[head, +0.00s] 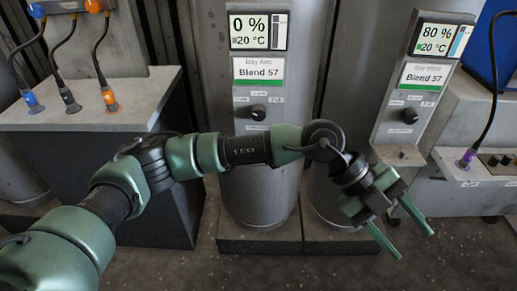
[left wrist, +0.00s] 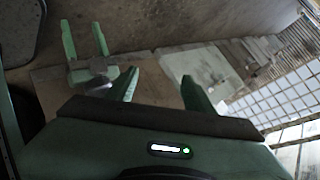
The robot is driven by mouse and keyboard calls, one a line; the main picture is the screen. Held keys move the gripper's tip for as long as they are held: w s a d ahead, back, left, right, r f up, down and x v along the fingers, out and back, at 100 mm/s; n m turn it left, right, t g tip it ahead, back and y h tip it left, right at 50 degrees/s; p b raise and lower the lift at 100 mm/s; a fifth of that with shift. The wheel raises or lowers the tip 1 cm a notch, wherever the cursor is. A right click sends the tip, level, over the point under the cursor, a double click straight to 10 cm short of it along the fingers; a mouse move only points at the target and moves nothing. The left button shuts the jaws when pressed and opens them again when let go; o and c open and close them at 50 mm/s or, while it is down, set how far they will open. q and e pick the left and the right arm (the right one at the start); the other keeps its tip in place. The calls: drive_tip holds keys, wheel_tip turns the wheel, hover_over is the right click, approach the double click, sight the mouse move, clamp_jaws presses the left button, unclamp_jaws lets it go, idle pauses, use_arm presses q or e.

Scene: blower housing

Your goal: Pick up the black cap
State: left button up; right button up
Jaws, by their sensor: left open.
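No separate black cap can be made out. A black plug (head: 70,99) on a cable stands on the left bench, between a blue and an orange plug; I cannot tell whether it is the cap. My left gripper (head: 407,245) is open and empty, in front of the right tank and far from that plug. Its fingers also show apart in the left wrist view (left wrist: 162,82), with nothing between them. A second green gripper, apparently my right one (left wrist: 83,32), shows beyond them with its fingers apart and empty. It is outside the head view.
The blue plug (head: 33,101) and orange plug (head: 108,98) stand on the left bench (head: 140,92). Two grey tanks with display panels carry black knobs (head: 258,112) (head: 410,115). A right bench (head: 480,172) holds a purple plug (head: 466,159). Open floor lies in front.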

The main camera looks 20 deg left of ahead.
use_arm(q)
drive_tip(key=w+a+f+n+t+y, duration=0.1)
drive_tip(key=w+a+n+t+y, duration=0.1)
drive_tip(key=w+a+y, duration=0.65)
drive_tip(key=w+a+n+t+y, duration=0.25)
drive_tip(key=w+a, duration=0.35)
drive_tip(key=a, duration=0.7)
drive_tip(key=w+a+r+n+t+y, duration=0.1)
drive_tip(key=w+a+r+n+y, duration=0.3)
drive_tip(key=a, duration=0.6)
drive_tip(key=shift+m+h, duration=0.3)
drive_tip(key=shift+m, duration=0.25)
drive_tip(key=x, duration=0.4)
drive_tip(key=s+b+x, duration=0.1)
drive_tip(key=x, duration=0.1)
drive_tip(key=shift+d+f, duration=0.1)
drive_tip(key=shift+f, duration=0.15)
drive_tip(key=shift+s, duration=0.1)
clamp_jaws()
